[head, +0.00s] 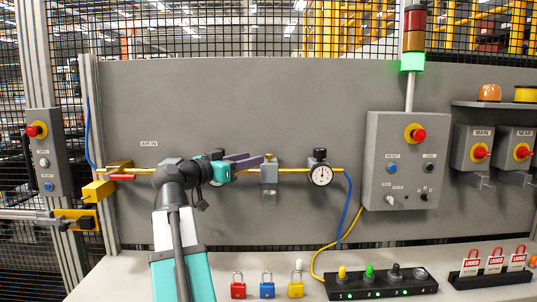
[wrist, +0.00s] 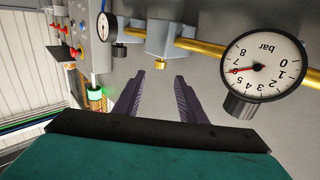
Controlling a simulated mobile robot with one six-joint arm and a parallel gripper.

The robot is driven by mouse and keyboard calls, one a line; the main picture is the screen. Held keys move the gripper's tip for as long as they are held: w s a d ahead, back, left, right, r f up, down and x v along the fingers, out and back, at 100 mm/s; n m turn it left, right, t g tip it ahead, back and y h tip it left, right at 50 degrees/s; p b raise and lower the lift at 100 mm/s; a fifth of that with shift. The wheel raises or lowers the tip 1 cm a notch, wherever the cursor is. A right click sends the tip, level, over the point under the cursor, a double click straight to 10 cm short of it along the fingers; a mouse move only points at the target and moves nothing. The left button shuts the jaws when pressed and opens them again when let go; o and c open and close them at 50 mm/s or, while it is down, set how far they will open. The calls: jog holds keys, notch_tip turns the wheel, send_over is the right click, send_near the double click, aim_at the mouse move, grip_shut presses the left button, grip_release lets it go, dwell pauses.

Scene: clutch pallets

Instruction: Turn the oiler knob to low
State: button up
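The oiler is the grey block (head: 269,172) with a bowl under it on the yellow air pipe, in the middle of the back panel. My gripper (head: 268,158) reaches in from the left at the oiler's height. In the wrist view my gripper (wrist: 169,74) has its two purple fingers spread apart with nothing between them, the tips close to the knob. Whether they touch it, and the knob's setting, I cannot tell.
A pressure gauge (head: 320,174) with a black knob sits right of the oiler. Another gauge (wrist: 262,65) is close beside my fingers in the wrist view. A control box (head: 400,150) stands further right. Padlocks (head: 267,288) and a button strip (head: 380,284) lie on the bench below.

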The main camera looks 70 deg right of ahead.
aim_at(267, 155)
jog(key=shift+p+x, duration=0.7)
jog(key=shift+x, duration=4.05)
grip_shut()
